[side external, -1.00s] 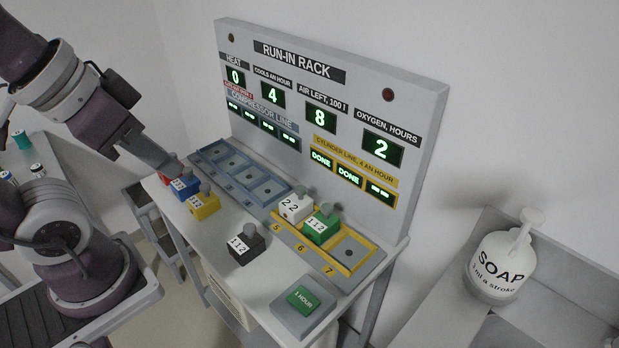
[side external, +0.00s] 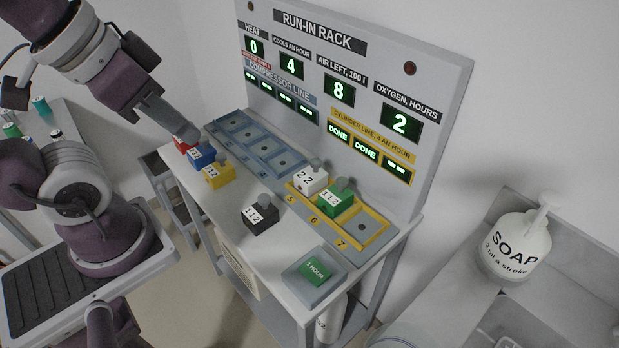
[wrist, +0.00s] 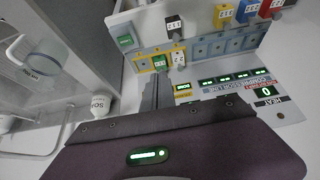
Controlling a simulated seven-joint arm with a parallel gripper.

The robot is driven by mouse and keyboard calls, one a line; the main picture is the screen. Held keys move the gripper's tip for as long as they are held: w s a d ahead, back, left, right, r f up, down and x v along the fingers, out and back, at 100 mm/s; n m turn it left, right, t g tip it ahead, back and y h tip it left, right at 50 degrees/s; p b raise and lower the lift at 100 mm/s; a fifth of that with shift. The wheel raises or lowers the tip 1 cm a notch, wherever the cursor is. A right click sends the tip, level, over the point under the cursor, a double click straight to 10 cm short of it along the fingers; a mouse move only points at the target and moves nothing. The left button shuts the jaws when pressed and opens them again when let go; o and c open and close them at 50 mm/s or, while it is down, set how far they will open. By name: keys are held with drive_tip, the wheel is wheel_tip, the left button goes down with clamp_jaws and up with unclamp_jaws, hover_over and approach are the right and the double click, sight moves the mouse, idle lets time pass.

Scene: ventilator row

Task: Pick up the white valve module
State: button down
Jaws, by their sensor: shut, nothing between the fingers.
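The white valve module (side external: 311,181), marked 2 2 with a grey knob on top, stands upright in bay 5 of the yellow-framed cylinder line (side external: 372,243). It also shows in the wrist view (wrist: 178,57), which is upside down. A green module (side external: 336,202) stands close beside it in bay 6. My gripper (side external: 192,139) is shut and empty. In the side view it appears near the red module at the rack's far left end, well away from the white module. In the wrist view the narrow fingers (wrist: 157,92) are together, their tips appearing just below the green and white modules.
Red (side external: 183,143), blue (side external: 201,157) and yellow (side external: 219,174) modules stand along the front left. A black module (side external: 260,218) stands in front of bay 5. Bay 7 and the blue compressor bays look empty. The upright display panel (side external: 300,50) is behind. A green 1 HOUR button (side external: 316,271) is front right.

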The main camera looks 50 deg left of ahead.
drive_tip(key=shift+c, duration=1)
unclamp_jaws()
drive_tip(key=n+g, duration=0.5)
drive_tip(key=n, duration=1.1)
hover_over(311, 174)
wheel_tip(311, 174, down, 20)
drive_tip(key=shift+n+g, duration=0.3)
drive_tip(key=shift+n, duration=0.6)
drive_tip(key=f, duration=0.4)
drive_tip(key=shift+w+a+f, duration=0.15)
drive_tip(key=shift+w+f, duration=0.2)
drive_tip(key=shift+f, duration=0.05)
drive_tip(key=f, duration=0.7)
drive_tip(key=shift+s+f, duration=0.15)
drive_tip(key=shift+s, duration=0.2)
